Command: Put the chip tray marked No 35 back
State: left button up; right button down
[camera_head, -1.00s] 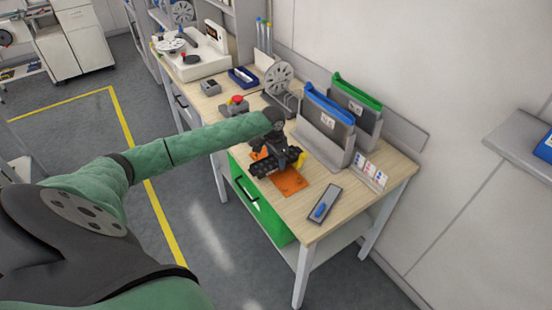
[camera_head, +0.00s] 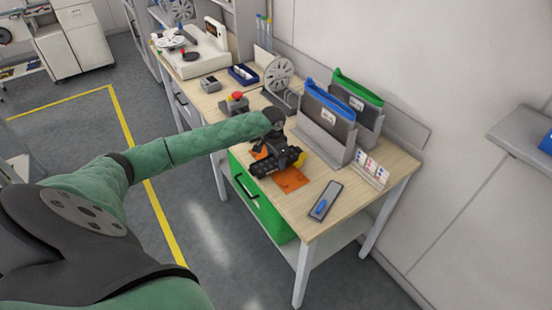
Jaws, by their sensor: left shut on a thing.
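My left gripper (camera_head: 276,160) is over the front part of the wooden workbench, at an orange mat (camera_head: 291,180). It is shut on a dark, narrow thing with a yellow end (camera_head: 300,159). The gripper hides much of this thing. It may be the chip tray, but I cannot read a No 35 mark on it. I cannot tell whether it touches the mat. Two grey holders stand behind the gripper, one with a blue-topped folder (camera_head: 330,100) and one with a green-topped folder (camera_head: 358,92). Their labels are too small to read. My right gripper is not in view.
A small grey tray with a blue item (camera_head: 325,201) lies near the bench's front right corner. A card stand (camera_head: 370,170) is at the right edge. A red button box (camera_head: 237,102) and a reel (camera_head: 278,78) stand farther back. A green drawer unit (camera_head: 260,200) is below.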

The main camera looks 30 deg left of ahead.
aim_at(275, 161)
pick_arm(q)
jog(key=shift+f, duration=0.55)
jog(key=o, duration=1.3)
jog(key=shift+c, duration=0.2)
jog(key=shift+r, duration=0.3)
notch_tip(275, 161, up, 6)
jog(key=b, duration=0.3)
jog(key=shift+s+a, duration=0.1)
jog(key=shift+s, duration=0.05)
jog(key=shift+s+r, duration=0.1)
jog(key=shift+r, duration=0.5)
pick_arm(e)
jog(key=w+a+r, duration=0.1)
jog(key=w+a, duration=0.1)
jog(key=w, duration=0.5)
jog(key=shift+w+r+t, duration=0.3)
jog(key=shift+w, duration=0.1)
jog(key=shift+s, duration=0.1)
